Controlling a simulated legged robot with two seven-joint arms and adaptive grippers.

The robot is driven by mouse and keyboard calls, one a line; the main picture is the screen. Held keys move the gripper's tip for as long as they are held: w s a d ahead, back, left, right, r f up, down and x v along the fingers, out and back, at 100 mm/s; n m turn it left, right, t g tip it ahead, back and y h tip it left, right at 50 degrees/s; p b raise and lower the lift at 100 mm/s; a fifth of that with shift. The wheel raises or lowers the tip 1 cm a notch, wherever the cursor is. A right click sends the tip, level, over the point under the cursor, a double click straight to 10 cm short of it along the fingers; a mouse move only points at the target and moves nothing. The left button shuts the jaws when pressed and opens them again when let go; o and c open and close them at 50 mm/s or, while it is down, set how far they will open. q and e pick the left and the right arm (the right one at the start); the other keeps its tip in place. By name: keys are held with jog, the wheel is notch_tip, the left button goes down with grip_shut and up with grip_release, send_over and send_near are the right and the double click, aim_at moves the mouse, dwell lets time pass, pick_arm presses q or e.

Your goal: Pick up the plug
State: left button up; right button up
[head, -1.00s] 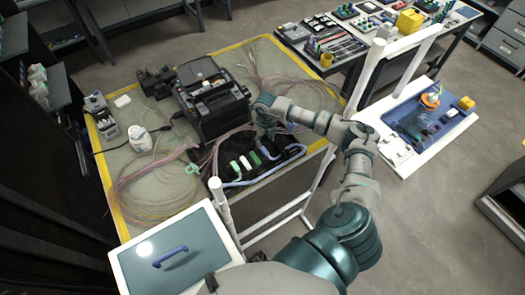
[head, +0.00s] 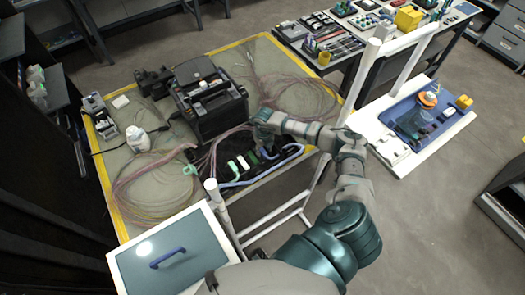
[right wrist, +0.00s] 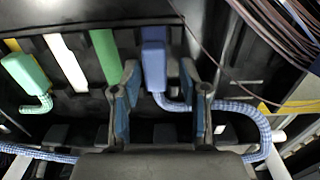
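In the right wrist view a blue plug (right wrist: 153,62) with a braided blue cable (right wrist: 257,122) stands in a black holder. My right gripper (right wrist: 158,85) is open, with one finger on each side of the plug's lower part. I cannot tell whether either finger touches it. A green plug (right wrist: 27,74) with its own cable is to the left. In the head view my right gripper (head: 264,137) is over the black rack (head: 222,158) at the table's front edge and hides part of it. My left gripper is not in view.
A black splicing machine (head: 213,105) stands just behind the rack on the yellow-edged table (head: 108,178). Loose pink fibres (head: 150,190) lie on both sides of it. White posts (head: 218,205) rise near the front edge. A panel with a blue handle (head: 168,257) is at front left.

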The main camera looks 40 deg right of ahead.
jog(key=shift+d, duration=0.1)
jog(key=c, duration=0.4)
grip_shut()
jog(key=shift+a+r, duration=0.15)
jog(key=shift+a, duration=0.3)
jog(key=shift+r, duration=0.25)
jog(key=r, duration=0.8)
jog(key=shift+d+r, duration=0.25)
jog(key=shift+r, duration=0.05)
jog(key=b, duration=0.3)
send_over(263, 151)
jog(key=shift+f, duration=1.75)
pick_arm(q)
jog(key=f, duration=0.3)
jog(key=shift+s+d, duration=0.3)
pick_arm(e)
jog(key=shift+w+r, duration=0.1)
jog(key=shift+d, duration=0.1)
